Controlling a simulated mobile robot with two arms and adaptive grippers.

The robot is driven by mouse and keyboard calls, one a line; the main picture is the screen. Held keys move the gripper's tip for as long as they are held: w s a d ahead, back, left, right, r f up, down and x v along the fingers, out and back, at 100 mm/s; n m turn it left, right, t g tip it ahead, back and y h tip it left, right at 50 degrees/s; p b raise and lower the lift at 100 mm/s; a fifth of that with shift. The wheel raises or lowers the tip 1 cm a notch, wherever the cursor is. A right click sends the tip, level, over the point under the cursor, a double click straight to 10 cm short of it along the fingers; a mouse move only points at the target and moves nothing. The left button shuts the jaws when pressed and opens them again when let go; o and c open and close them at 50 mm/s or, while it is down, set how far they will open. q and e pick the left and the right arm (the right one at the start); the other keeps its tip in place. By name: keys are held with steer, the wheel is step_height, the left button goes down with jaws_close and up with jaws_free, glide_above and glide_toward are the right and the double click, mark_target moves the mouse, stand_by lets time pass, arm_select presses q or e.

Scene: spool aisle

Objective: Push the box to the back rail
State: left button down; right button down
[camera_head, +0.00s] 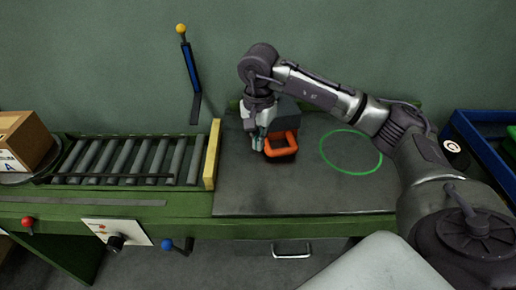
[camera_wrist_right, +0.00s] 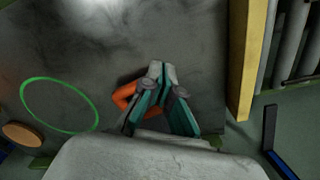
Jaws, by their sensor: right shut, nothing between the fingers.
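A brown cardboard box (camera_head: 24,140) with a white label marked "A" stands at the far left on a dark round plate (camera_head: 50,165), beside the roller conveyor. My right gripper (camera_head: 258,143) is over the dark grey worktop (camera_head: 300,198), far to the right of the box. Its teal fingers are closed together and empty, and show in the wrist view (camera_wrist_right: 162,75). An orange handle-like thing (camera_head: 281,146) is close beside the fingers; I cannot tell whether they touch it. It also shows left of the fingers in the wrist view (camera_wrist_right: 124,98). My left gripper is not in view.
A roller conveyor (camera_head: 125,157) ends at a yellow bar (camera_head: 212,155) beside the worktop. A green ring (camera_head: 351,151) marks the worktop's right part. A blue post with a yellow knob (camera_head: 190,68) rises behind. A blue bin (camera_head: 480,145) is at right. The front worktop is clear.

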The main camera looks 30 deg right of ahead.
mark_target(266, 163)
step_height(266, 163, down, 10)
steer(key=shift+s+r+p, duration=0.15)
steer(key=shift+r+p, duration=0.05)
steer(key=shift+p, duration=0.35)
steer(key=d, duration=0.1)
steer(key=w+d, duration=0.1)
steer(key=d, duration=0.1)
steer(key=shift+w+p, duration=0.2)
steer(key=shift+p, duration=0.2)
steer(key=shift+w+d, duration=0.25)
steer(key=shift+d, duration=0.05)
